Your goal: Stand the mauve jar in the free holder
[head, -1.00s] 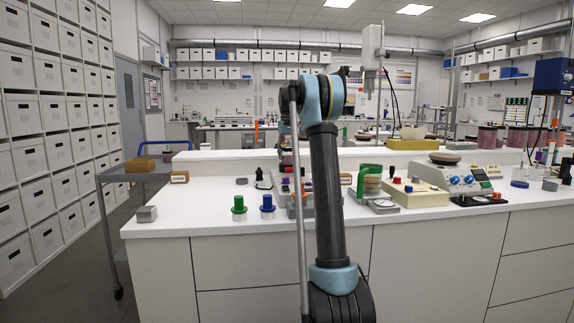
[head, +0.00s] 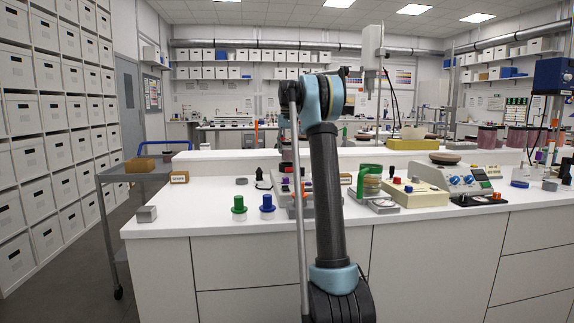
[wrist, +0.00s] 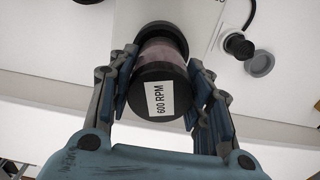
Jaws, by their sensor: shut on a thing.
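The mauve jar (wrist: 165,50) is in the wrist view, with a dark band and a black end cap that carries a white "600 RPM" label. My gripper (wrist: 162,66) has one finger on each side of the jar and is shut on it. In the head view my own arm covers most of the gripper and jar. I cannot make out a free holder for certain in either view. A pale device surface (wrist: 205,14) lies beyond the jar in the wrist view.
A green-topped piece (head: 239,207) and a blue-topped piece (head: 267,206) stand near the bench's front edge. A green-handled item (head: 370,180) and a control box (head: 452,180) stand right of my arm. Bare white bench top (head: 195,208) shows at the left.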

